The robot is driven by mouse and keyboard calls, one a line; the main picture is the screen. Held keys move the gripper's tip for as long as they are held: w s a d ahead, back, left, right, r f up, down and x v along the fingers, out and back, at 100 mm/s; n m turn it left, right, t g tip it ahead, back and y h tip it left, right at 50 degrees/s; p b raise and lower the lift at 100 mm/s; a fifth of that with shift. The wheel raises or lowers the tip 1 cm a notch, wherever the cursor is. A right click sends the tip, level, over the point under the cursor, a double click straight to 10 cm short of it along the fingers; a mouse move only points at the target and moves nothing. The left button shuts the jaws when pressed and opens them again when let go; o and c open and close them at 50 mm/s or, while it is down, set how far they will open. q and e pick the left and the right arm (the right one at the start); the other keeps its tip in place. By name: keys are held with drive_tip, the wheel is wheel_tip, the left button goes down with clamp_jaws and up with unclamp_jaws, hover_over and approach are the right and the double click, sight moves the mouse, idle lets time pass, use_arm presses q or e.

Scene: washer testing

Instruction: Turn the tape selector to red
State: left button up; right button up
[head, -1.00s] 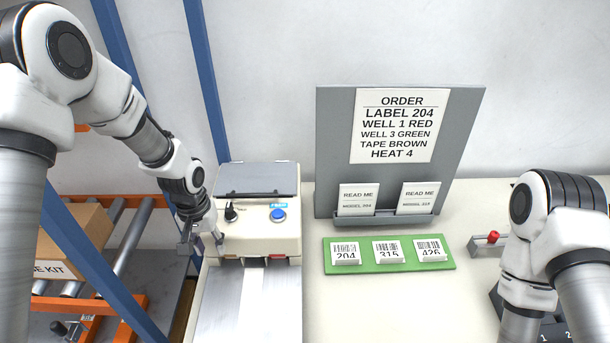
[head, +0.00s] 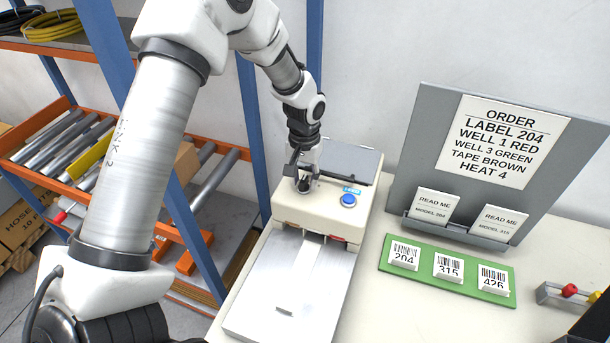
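The cream tape machine (head: 322,212) stands on the bench, with a grey lid (head: 352,162) at its back. The tape selector, a small black knob (head: 304,187), is on its top at the left, mostly covered by my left gripper (head: 304,180). That gripper points down with its fingertips at the knob. I cannot tell whether the fingers grip it, and the knob's setting is hidden. A blue button (head: 348,200) is to the right. A red patch (head: 336,239) shows at the machine's front edge.
The order board (head: 440,150) reads "TAPE BROWN" and holds two read-me cards. A green strip (head: 430,276) with labels 204, 315 and 426 lies in front. A steel plate (head: 290,285) extends from the machine. A blue-posted rack (head: 255,130) stands close on the left.

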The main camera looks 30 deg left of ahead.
use_arm(q)
drive_tip(key=shift+s, duration=0.1)
clamp_jaws()
drive_tip(key=shift+m, duration=0.3)
drive_tip(key=m+p, duration=0.1)
drive_tip(key=m, duration=0.2)
drive_tip(key=shift+r+p, duration=0.1)
drive_tip(key=shift+p, duration=0.2)
drive_tip(key=m+p, duration=0.1)
drive_tip(key=m, duration=0.4)
idle(0.3)
unclamp_jaws()
